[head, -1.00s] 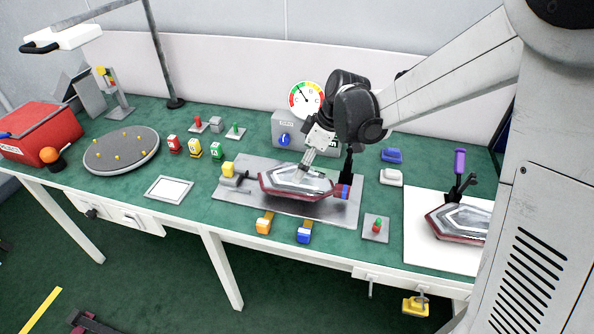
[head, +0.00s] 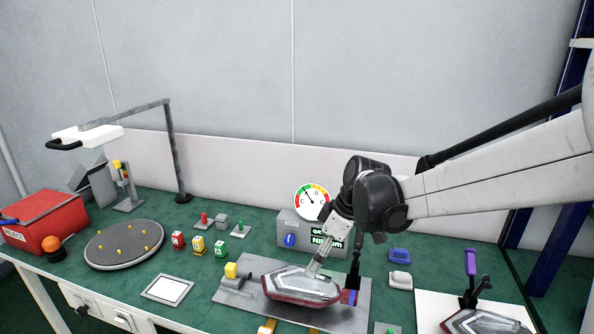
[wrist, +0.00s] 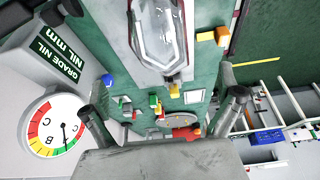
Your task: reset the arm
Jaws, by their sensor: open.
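My gripper (head: 315,270) points down at the right part of a tail lamp (head: 300,285), which has a clear top and a dark red rim. The lamp sits on a grey fixture plate (head: 232,299) on the green bench. In the wrist view my gripper (wrist: 168,92) has its fingers wide apart with nothing between them, and the lamp (wrist: 158,35) shows at the top. I cannot tell whether a fingertip touches the lamp.
A gauge dial (head: 312,201) on a grey box stands close behind my gripper. A second lamp (head: 485,323) lies on a white sheet at the right. A round turntable (head: 124,245) and a red bin (head: 42,220) stand left. Free room is above the bench.

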